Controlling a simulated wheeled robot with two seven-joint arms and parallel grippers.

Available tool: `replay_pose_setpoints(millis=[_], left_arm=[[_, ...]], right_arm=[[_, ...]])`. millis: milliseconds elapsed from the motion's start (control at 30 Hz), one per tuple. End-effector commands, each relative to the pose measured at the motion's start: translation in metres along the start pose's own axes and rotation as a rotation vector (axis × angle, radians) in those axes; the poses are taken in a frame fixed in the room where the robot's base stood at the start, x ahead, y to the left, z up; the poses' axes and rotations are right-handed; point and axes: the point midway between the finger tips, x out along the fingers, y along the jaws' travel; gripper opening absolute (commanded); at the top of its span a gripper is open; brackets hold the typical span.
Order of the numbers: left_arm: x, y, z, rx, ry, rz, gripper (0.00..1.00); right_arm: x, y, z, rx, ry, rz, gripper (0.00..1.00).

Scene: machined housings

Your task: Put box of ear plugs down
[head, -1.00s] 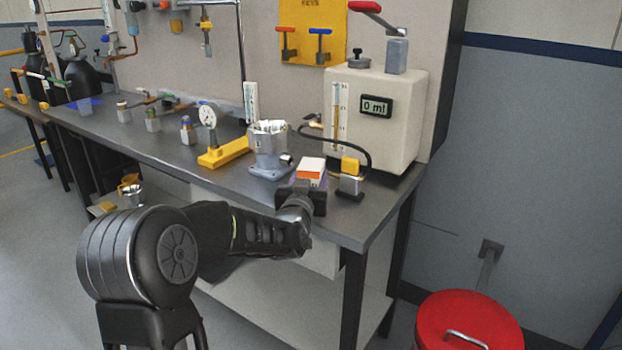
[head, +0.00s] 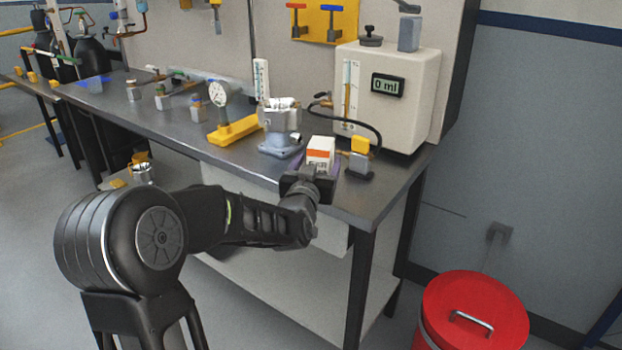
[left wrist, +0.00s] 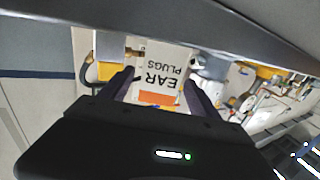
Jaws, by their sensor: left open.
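The box of ear plugs (head: 320,151) is white with an orange band and stands on the grey workbench (head: 357,198) near its right front edge. In the left wrist view the box (left wrist: 162,68) shows its upside-down "EAR PLUGS" lettering. My left gripper (head: 320,168) is at the front of the box. In the left wrist view its two dark fingers (left wrist: 158,88) are spread, one on each side of the box, with the box's lower end between them. My right gripper is not in view.
A grey metal housing (head: 281,128) stands just left of the box. A small yellow-topped fitting (head: 360,157) with a black hose stands close on its right. A white "0 ml" tester (head: 415,100) is behind. A red bin (head: 470,312) is on the floor.

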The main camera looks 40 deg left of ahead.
Motion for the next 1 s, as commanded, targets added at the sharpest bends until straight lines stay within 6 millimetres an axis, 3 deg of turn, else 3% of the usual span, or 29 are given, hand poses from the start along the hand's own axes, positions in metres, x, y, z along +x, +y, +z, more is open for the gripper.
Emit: replay_pose_setpoints(millis=[200,400,1000], left_arm=[[-0.048,0.000,-0.001,-0.001,0.002,0.000,0.71],[-0.076,0.000,-0.001,-0.001,0.001,0.000,0.71],[-0.082,0.000,0.000,0.000,0.001,0.000,0.71]], right_arm=[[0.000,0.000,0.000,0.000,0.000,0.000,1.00],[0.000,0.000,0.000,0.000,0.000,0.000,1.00],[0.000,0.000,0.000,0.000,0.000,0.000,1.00]])
